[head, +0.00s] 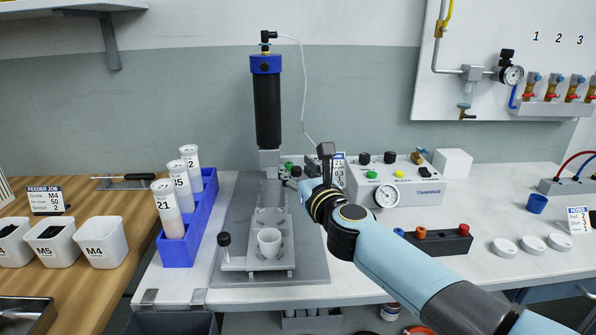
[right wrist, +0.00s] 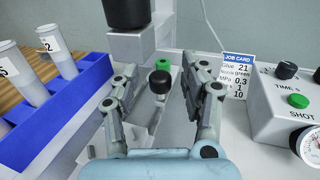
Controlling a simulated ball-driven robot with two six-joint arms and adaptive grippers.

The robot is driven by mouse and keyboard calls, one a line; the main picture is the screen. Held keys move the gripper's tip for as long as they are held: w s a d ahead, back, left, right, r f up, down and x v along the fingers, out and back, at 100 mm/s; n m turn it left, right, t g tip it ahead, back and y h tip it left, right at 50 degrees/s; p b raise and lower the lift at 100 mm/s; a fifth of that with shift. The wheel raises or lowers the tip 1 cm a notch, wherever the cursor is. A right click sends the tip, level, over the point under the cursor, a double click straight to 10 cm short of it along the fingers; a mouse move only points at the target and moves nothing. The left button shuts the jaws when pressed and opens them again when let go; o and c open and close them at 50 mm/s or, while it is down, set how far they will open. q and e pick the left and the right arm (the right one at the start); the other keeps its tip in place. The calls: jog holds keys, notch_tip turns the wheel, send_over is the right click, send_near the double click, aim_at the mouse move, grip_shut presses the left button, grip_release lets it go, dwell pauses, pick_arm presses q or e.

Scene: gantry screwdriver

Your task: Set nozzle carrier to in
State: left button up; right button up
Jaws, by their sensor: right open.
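Below the black cylinder with blue cap (head: 267,105), a grey block (head: 269,160) sits on a metal column. A black knob (head: 296,171) shows beside it, at my right gripper (head: 310,176). In the right wrist view the knob (right wrist: 160,81) stands between the two fingers, which are apart and not visibly touching it. A green part (right wrist: 162,62) shows just behind it. The frames do not clearly show which part is the nozzle carrier, or its position. My left gripper is not in view.
A slide plate (head: 288,268) holding a white cup (head: 269,242) has its own black knob (head: 224,240). A blue rack (head: 178,248) of tubes stands left. A control box (head: 425,188) and job card (head: 339,168) stand right, near my arm. White caps (head: 533,244) lie farther right.

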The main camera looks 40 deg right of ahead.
grip_shut()
dwell(0.3)
jog(key=w+a, duration=0.1)
jog(key=a, duration=0.1)
jog(key=w+a, duration=0.1)
jog(key=a, duration=0.1)
jog(key=shift+w, duration=0.2)
jog(key=shift+d, duration=0.1)
